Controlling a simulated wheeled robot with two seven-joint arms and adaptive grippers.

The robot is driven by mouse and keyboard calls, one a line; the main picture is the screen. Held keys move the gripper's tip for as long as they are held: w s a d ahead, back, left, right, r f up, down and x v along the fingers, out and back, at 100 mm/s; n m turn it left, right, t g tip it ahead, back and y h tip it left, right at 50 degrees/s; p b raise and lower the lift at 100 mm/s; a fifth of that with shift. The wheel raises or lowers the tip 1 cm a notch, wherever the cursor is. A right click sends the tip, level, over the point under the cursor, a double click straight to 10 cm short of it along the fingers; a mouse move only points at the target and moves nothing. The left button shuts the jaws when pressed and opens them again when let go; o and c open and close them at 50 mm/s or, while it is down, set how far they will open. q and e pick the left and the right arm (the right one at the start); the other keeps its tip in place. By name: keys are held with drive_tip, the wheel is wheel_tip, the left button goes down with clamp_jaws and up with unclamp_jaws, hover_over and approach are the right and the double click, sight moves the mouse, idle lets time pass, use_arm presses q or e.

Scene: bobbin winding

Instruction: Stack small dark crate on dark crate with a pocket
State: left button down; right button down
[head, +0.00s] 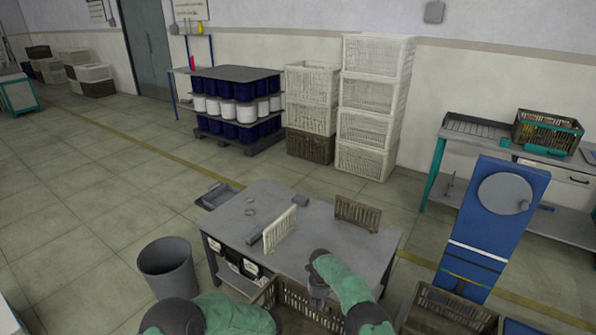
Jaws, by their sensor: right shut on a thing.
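A dark brown slatted crate (293,301) is at the bottom edge of the head view, at the near side of the grey table, and is cut off by the frame. My right gripper (318,293) is at its far wall and shut on it; the arm hides part of the crate. Another dark crate (450,309) is at the bottom right, partly cut off. I cannot make out a pocket on either crate. My left arm comes in at the bottom, but its gripper is out of view.
The grey table (330,240) bears a white slatted panel (280,230) and a dark slatted panel (357,213). A grey bin (167,265) stands left of it. A blue machine (490,230) stands to the right. White crates (370,115) are stacked at the wall.

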use_arm(q)
drive_tip(key=shift+w, duration=0.5)
use_arm(e)
drive_tip(key=shift+w+r, duration=0.2)
drive_tip(key=shift+w, duration=0.4)
drive_tip(key=shift+d, duration=0.1)
